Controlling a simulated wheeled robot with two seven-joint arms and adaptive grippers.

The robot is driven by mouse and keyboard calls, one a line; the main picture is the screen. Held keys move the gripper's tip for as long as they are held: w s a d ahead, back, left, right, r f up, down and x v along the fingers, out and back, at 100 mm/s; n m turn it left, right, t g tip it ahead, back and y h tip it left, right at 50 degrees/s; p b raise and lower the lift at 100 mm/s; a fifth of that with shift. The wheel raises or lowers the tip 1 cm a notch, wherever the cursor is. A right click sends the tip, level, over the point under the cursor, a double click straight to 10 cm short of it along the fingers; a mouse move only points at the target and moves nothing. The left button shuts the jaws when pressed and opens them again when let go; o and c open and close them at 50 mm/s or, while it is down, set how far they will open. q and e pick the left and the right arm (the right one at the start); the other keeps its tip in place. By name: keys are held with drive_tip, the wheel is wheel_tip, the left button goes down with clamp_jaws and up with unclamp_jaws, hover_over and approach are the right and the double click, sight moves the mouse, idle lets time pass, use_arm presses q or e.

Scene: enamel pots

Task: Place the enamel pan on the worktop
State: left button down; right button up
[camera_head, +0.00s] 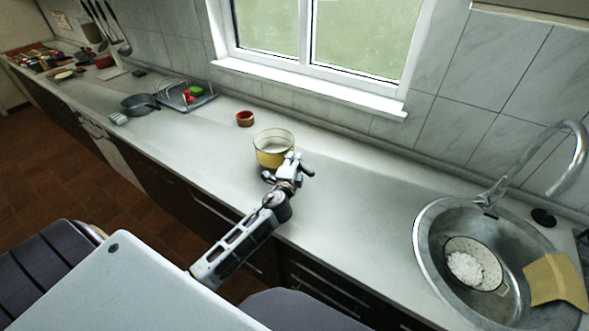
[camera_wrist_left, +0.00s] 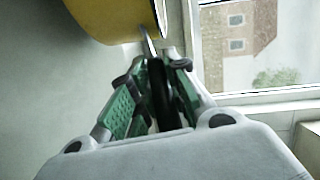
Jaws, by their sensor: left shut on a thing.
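The yellow enamel pan (camera_head: 270,158) with a pale inside is over the middle of the worktop (camera_head: 340,205). I cannot tell whether its base touches the surface. My left gripper (camera_head: 286,170) is at the pan's near right side and shut on it. In the left wrist view, the pan's yellow side (camera_wrist_left: 112,18) fills the top left, and the gripper fingers (camera_wrist_left: 150,52) close on a thin metal part at its edge. The fingers hide part of the pan's near side in the head view. My right gripper is not in view.
A small red bowl (camera_head: 245,118) stands behind the pan. A dish rack (camera_head: 186,97) and a dark frying pan (camera_head: 139,104) are further left. A sink (camera_head: 430,235) holding a colander (camera_head: 474,266) is at the right. The worktop between pan and sink is clear.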

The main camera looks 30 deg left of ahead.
use_arm(q)
drive_tip(key=shift+f+b, duration=0.4)
drive_tip(key=shift+f, duration=1.3)
drive_tip(key=shift+f, duration=0.15)
drive_tip(key=c, duration=1.4)
unclamp_jaws()
drive_tip(key=shift+o, duration=0.2)
drive_tip(key=shift+s, duration=0.15)
drive_tip(key=shift+b+v, duration=0.65)
drive_tip(key=shift+v, duration=3.4)
drive_tip(key=shift+b+v, duration=0.35)
drive_tip(key=shift+v, duration=1.5)
drive_tip(key=shift+d, duration=0.1)
